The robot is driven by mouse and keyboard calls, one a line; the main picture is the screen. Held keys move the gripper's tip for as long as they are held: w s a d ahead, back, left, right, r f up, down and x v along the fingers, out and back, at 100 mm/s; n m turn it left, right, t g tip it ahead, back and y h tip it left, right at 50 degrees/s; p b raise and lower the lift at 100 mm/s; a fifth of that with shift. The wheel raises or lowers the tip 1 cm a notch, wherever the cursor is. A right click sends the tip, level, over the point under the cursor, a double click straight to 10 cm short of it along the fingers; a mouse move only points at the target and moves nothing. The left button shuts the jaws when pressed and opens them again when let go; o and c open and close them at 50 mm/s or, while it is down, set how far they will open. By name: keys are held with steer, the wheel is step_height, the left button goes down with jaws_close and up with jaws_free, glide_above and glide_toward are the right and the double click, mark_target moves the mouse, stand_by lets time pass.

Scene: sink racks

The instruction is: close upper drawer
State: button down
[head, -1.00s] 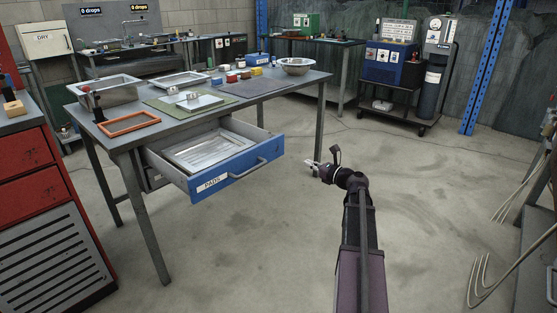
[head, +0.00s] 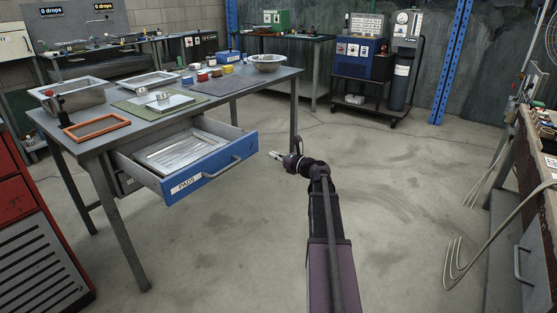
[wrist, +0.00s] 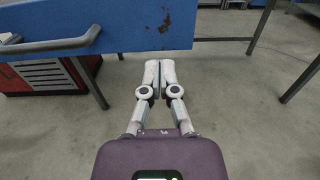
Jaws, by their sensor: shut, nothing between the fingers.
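The upper drawer (head: 210,174) has a blue front marked "PADS" and a grey bar handle. It stands pulled out from under the grey worktable, with a pale framed pad inside. My gripper (head: 274,154) is to the right of the drawer front in the head view, apart from it. In the wrist view the drawer front (wrist: 140,25) crosses the top, with its handle (wrist: 60,43) at the left. My gripper (wrist: 160,62) is shut and empty there, its fingertips just below the blue front in the picture. Whether they touch it is unclear.
The worktable (head: 236,102) carries a metal basin (head: 75,97), an orange frame (head: 97,127), small pots and a bowl (head: 268,62). A red cabinet (head: 30,200) stands at the left. A workbench with bent rods is at the right. The floor in front is clear.

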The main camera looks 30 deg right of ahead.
mark_target(250, 146)
steer(key=x, duration=0.9)
steer(key=shift+d, duration=0.1)
steer(key=shift+w, duration=0.15)
